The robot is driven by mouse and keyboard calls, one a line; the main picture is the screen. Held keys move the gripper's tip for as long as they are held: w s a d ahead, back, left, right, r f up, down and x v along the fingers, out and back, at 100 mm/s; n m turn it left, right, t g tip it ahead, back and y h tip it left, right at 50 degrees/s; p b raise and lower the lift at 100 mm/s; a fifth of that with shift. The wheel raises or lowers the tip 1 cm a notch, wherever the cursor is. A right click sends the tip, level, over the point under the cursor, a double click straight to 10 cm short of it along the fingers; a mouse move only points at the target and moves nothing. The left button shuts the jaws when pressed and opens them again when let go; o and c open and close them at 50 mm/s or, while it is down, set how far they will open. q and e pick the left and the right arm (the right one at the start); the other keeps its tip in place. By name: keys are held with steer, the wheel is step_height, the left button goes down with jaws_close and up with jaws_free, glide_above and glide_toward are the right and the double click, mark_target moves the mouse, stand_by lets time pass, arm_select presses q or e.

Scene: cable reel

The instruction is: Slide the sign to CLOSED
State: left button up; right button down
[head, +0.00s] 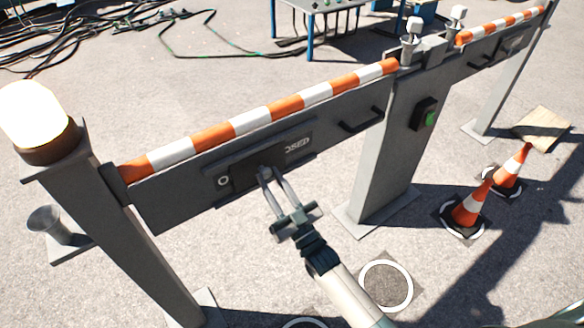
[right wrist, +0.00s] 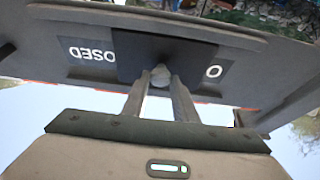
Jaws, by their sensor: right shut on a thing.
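The sign (head: 298,148) is a dark panel on the grey barrier board, with white lettering. A black sliding plate (head: 243,178) covers its middle. Part of the word CLOSED shows to the right of the plate, and a single O shows to its left. In the right wrist view the sliding plate (right wrist: 190,52) appears turned round, with the partial CLOSED lettering on the left and the O on the right. My right gripper (head: 266,179) is shut on the plate's pale round knob (right wrist: 160,76). My left gripper is not in view.
An orange-and-white striped rail (head: 270,108) runs above the sign. A black handle (head: 362,120) sticks out to its right. A post with a lit lamp (head: 38,120) stands left. A grey post (head: 385,165) and traffic cones (head: 470,207) stand right.

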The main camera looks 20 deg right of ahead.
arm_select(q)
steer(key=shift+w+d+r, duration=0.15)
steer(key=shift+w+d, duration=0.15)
arm_select(e)
steer(key=a, duration=0.2)
steer(key=s+a, duration=0.1)
steer(key=a, duration=0.1)
steer(key=s+a, duration=0.1)
steer(key=a, duration=0.1)
steer(key=shift+s, duration=0.1)
steer(key=c, duration=1.4)
jaws_free()
steer(key=shift+a, duration=0.15)
steer(key=shift+c, duration=0.2)
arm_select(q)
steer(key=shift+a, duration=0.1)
arm_select(e)
glide_toward(238, 174)
steer(key=s+f, duration=0.1)
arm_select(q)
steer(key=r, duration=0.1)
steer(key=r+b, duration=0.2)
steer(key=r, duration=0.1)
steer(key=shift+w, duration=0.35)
arm_select(e)
steer(key=v, duration=1.2)
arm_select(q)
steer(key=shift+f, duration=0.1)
arm_select(e)
steer(key=shift+w, duration=0.1)
